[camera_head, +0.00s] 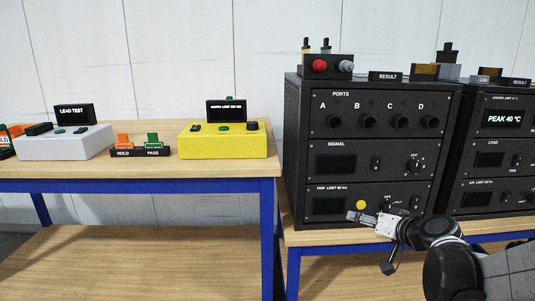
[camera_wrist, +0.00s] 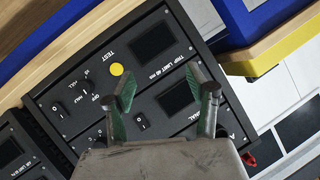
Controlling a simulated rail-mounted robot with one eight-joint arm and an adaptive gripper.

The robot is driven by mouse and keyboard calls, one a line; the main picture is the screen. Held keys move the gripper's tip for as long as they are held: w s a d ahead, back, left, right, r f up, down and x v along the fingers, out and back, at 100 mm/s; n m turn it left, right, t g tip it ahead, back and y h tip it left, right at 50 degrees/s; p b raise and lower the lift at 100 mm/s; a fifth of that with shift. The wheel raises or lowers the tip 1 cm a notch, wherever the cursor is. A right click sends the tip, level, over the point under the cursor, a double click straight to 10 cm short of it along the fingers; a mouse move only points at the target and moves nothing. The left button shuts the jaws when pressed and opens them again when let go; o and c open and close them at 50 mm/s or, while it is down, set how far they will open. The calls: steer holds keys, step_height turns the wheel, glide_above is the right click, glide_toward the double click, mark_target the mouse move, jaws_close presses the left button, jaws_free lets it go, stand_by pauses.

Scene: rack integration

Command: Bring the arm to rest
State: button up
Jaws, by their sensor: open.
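My gripper (camera_head: 362,218) is in front of the lower panel of the black rack unit (camera_head: 290,150), just below the yellow button (camera_head: 361,204) in the head view. In the wrist view my gripper (camera_wrist: 157,85) shows two green-lined fingers spread apart with nothing between them. Beyond them lies the rack front, seen tilted, with the yellow TEST button (camera_wrist: 116,69) by the left fingertip. I cannot tell whether a finger touches the panel. My arm comes in from the lower right of the head view.
A second black rack unit (camera_head: 490,158) stands to the right, its screen reading PEAK 40 °C. A yellow tester (camera_head: 222,144) and a white tester (camera_head: 62,146) sit on the left table (camera_head: 225,173). Knobs and switches stick out of the rack front. Space before the left table is clear.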

steer(key=s+a+r+n+g+h, duration=0.1)
steer(key=s+a+g, duration=0.15)
steer(key=s, duration=0.35)
steer(key=s+a+r+g, duration=0.1)
steer(key=s+a, duration=0.3)
steer(key=s, duration=0.2)
steer(key=s+f+g+h, duration=0.2)
steer(key=s+h, duration=0.1)
steer(key=s, duration=1.2)
step_height(320, 180, up, 18)
steer(key=p, duration=1.8)
steer(key=shift+s+r+n+h, duration=0.15)
steer(key=shift+s+n+h, duration=0.15)
steer(key=shift+s, duration=0.05)
